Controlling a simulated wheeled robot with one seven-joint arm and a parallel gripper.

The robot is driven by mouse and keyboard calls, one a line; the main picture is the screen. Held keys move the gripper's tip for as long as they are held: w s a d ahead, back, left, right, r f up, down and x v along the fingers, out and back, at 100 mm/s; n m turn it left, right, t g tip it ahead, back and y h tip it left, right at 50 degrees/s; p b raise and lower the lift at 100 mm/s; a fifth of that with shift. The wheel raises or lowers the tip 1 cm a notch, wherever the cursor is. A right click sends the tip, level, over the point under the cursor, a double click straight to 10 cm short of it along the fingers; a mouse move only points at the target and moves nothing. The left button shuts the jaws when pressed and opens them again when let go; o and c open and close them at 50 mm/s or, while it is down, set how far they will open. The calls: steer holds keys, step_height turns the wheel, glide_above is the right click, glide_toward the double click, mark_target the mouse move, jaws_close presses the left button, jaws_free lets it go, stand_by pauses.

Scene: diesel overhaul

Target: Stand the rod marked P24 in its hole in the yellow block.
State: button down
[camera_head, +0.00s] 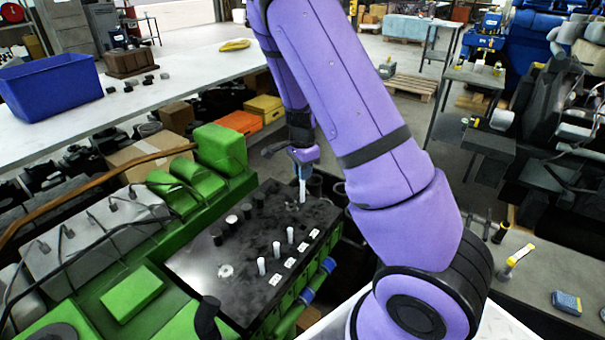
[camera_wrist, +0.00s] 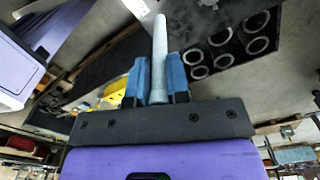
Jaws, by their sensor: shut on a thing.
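My gripper (camera_head: 303,165) is shut on a pale grey rod (camera_head: 302,188), held roughly upright above the far end of a black plate. In the wrist view the blue fingers (camera_wrist: 158,82) close on both sides of the rod (camera_wrist: 159,45), which sticks out past the fingertips. No P24 mark is readable on it. Whether the rod's lower end touches the plate, I cannot tell. The black plate (camera_head: 196,268) lies on a green engine and carries three white-topped pegs, a row of dark cylinders and small white labels too small to read. I cannot make out the yellow block.
The green engine (camera_head: 132,295) fills the lower left. A white table with a blue bin (camera_head: 50,92) and a yellow item (camera_head: 235,45) stands behind. A dark panel with several rings (camera_wrist: 228,45) shows at the wrist view's upper right.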

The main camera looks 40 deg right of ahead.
steer(key=shift+r, duration=0.7)
steer(key=shift+r, duration=0.1)
steer(key=shift+r, duration=3.4)
